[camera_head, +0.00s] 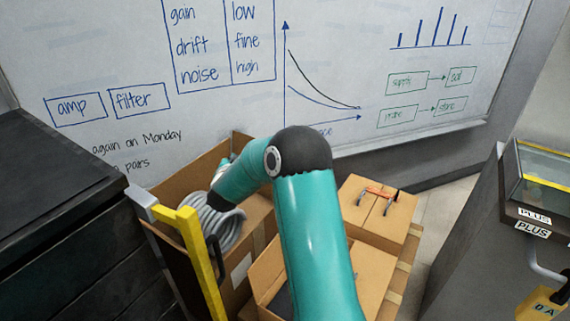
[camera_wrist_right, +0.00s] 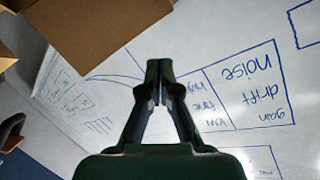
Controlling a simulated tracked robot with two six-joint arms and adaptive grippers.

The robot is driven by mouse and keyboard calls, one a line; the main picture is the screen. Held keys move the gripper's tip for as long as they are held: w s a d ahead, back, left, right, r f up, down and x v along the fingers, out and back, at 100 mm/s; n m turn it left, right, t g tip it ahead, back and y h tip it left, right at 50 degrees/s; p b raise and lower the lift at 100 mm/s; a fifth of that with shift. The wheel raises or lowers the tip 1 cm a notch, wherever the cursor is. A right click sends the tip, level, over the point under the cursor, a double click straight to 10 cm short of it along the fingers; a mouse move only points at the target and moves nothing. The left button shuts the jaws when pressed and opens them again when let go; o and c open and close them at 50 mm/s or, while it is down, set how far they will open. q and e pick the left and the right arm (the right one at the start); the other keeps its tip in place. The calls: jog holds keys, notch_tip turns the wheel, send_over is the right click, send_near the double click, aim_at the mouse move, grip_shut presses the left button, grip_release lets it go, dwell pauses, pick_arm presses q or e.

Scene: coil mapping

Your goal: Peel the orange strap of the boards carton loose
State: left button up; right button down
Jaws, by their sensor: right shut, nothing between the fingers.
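A closed cardboard carton (camera_head: 372,220) stands right of centre in the head view. An orange strap (camera_head: 380,191) with dark ends lies across its top, and no gripper is at it in that view. Which carton is the boards carton I cannot tell from any marking. My right gripper (camera_wrist_right: 158,72) is shut and empty in the right wrist view, with the whiteboard behind it and brown cardboard (camera_wrist_right: 95,30) at upper left. In the head view a teal arm bends left over an open carton; its fingers are hidden there. My left gripper is not in view.
A tall open carton (camera_head: 180,182) holds a grey coil (camera_head: 218,222). Another open carton (camera_head: 268,275) stands in front, partly behind the arm. A yellow post (camera_head: 200,258) rises at left. The whiteboard (camera_head: 230,105) closes off the back.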

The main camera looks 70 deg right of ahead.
jog(key=w+a+r+n+t+y+p, duration=0.2)
jog(key=w+r+t+y+p, duration=0.1)
jog(key=r+y+p, duration=0.4)
jog(key=s+d+r+m+g+y+p, duration=0.15)
jog(key=s+g, duration=0.35)
jog(key=s, duration=0.5)
jog(key=s+d+r+m+g+y+p, duration=0.15)
jog(key=s+g, duration=0.25)
jog(key=s, duration=0.5)
jog(key=shift+n, duration=0.4)
jog(key=x, duration=0.4)
jog(key=a+x, duration=0.1)
jog(key=x, duration=0.6)
jog(key=shift+a+f, duration=0.25)
jog(key=shift+f, duration=0.8)
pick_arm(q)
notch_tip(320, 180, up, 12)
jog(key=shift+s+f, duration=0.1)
pick_arm(e)
jog(key=shift+d, duration=0.1)
